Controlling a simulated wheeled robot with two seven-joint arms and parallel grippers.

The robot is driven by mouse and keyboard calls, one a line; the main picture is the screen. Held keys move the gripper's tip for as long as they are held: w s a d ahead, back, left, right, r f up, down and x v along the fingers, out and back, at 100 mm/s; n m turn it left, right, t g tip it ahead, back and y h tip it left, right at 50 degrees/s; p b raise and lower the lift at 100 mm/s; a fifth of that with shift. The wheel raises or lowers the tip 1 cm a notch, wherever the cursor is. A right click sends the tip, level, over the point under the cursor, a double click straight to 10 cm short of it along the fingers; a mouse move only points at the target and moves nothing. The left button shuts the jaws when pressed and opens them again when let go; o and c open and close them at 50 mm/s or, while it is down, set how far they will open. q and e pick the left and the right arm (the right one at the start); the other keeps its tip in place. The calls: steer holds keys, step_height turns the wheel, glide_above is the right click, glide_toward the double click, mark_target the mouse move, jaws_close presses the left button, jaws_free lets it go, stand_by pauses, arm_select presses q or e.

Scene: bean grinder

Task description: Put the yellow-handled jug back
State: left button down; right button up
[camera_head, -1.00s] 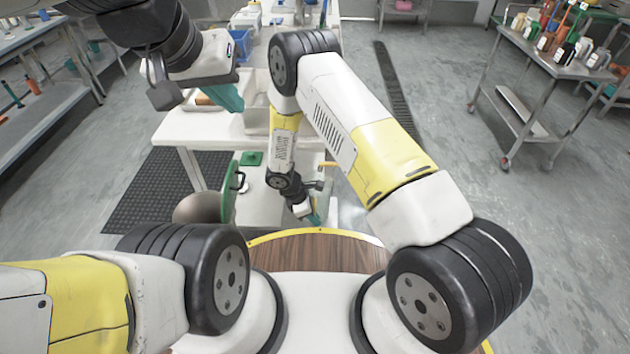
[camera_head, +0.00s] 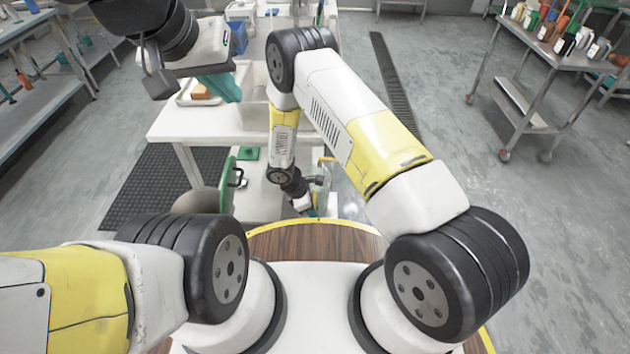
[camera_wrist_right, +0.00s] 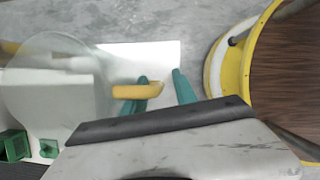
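The jug (camera_wrist_right: 60,85) is a translucent round vessel at the left of the right wrist view. Its yellow handle (camera_wrist_right: 135,91) points toward my right gripper (camera_wrist_right: 162,90). The teal fingers are apart; one crosses behind the handle and the other is beyond its end, with a gap showing. In the head view my right gripper (camera_head: 306,207) is low, beside the white bench, and the jug is mostly hidden by my arm. My left gripper (camera_head: 220,87) is raised over the bench at upper left, away from the jug; its finger opening is not clear.
The white bench (camera_head: 190,125) carries a pale tray (camera_head: 188,97). A green upright panel with a black handle (camera_head: 228,185) stands near my base. A metal cart with bottles (camera_head: 555,70) is at right. A yellow-rimmed wooden surface (camera_head: 310,242) lies in front of me.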

steer(key=shift+r, duration=0.1)
steer(key=w+v, duration=0.1)
steer(key=v, duration=1.1)
steer(key=d+r+m+y, duration=0.1)
steer(key=d+r+m, duration=0.25)
steer(key=r, duration=0.65)
steer(key=d+r+m+y, duration=0.1)
steer(key=d+r+m, duration=0.25)
steer(key=r, duration=0.55)
steer(key=d+r+m+y, duration=0.1)
steer(key=d+r+m, duration=0.3)
steer(key=r, duration=0.6)
steer(key=s+d+r+m+t+y, duration=0.1)
steer(key=s+d+r+m+t, duration=0.1)
steer(key=s+d+r+m, duration=0.2)
steer(key=s+d+r+m+t+y, duration=0.2)
steer(key=s+d+r+m+t, duration=0.1)
steer(key=s+r, duration=0.8)
steer(key=s+d+m, duration=0.1)
steer(key=s+d, duration=0.1)
steer(key=shift+s+m+y, duration=0.3)
